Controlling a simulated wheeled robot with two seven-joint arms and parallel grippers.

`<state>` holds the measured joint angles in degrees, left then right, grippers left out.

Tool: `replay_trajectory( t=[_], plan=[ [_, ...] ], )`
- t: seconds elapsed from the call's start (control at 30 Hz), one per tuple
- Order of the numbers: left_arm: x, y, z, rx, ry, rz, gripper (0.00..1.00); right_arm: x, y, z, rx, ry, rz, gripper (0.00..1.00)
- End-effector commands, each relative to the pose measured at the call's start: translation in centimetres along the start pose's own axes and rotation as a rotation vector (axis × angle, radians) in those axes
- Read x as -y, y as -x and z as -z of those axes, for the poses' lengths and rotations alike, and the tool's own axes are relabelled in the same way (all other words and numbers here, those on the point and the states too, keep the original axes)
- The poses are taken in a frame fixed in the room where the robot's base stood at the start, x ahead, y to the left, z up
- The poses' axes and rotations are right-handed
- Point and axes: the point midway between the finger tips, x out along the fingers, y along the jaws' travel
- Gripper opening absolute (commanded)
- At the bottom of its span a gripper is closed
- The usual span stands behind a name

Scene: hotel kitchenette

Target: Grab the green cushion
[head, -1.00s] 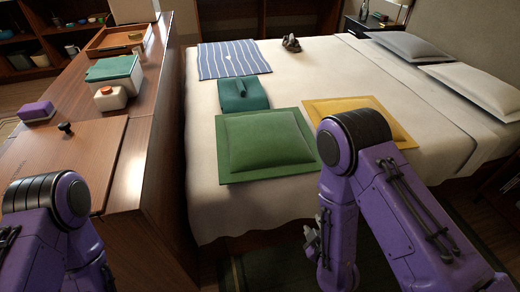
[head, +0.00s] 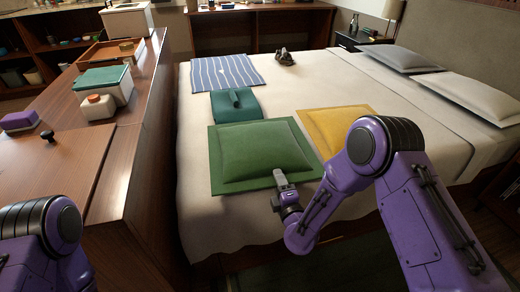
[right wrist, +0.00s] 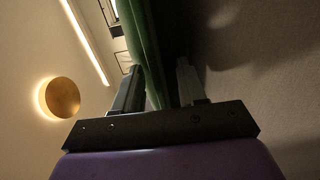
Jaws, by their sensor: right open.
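The green cushion (head: 262,152) lies flat on the near left part of the bed, a plump square with a flat border. My right gripper (head: 281,180) is at the cushion's near edge, right of its middle. In the right wrist view the gripper (right wrist: 158,70) is open, with the green cushion (right wrist: 145,45) edge-on between its two fingers. I cannot tell whether either finger touches it. My left arm shows only at the bottom left of the head view, and its gripper is out of view.
A yellow cushion (head: 334,128) lies right of the green one. A teal folded item (head: 236,104) and a striped blue cloth (head: 225,71) lie behind. A wooden counter (head: 115,150) with boxes runs along the left. Pale pillows (head: 475,92) lie at the right.

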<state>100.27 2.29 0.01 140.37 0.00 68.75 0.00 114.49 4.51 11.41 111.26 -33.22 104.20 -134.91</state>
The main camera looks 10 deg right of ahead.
Motion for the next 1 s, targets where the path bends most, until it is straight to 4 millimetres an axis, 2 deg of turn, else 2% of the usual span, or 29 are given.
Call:
replay_trajectory(
  t=[0.1, 0.27, 0.3, 0.4, 0.77, 1.0],
  plan=[
    [0.0, 0.0, 0.0, 0.000, 0.000, 0.000, 0.57, 0.0, -0.7, 0.0, 0.001, 0.000, 0.000, 0.41],
    [0.0, 0.0, 0.0, 0.000, 0.000, 0.000, 0.57, 0.0, -0.7, 0.0, 0.000, 0.001, 0.001, 0.41],
    [0.0, 0.0, 0.0, 0.000, 0.000, 0.000, 0.57, 0.0, -0.7, 0.0, 0.000, 0.001, 0.001, 0.28],
    [0.0, 0.0, 0.0, 0.000, 0.000, 0.000, 0.57, 0.0, -0.7, 0.0, 0.000, 0.001, 0.001, 0.00],
    [0.0, 0.1, 0.1, 0.000, 0.000, 0.000, 0.57, -0.2, -0.7, 0.0, 0.000, 0.000, -0.001, 0.00],
    [0.2, 1.8, 0.7, 0.000, 0.000, 0.000, 0.57, -2.4, -0.8, 0.2, -0.005, 0.002, -0.001, 0.00]
  ],
)
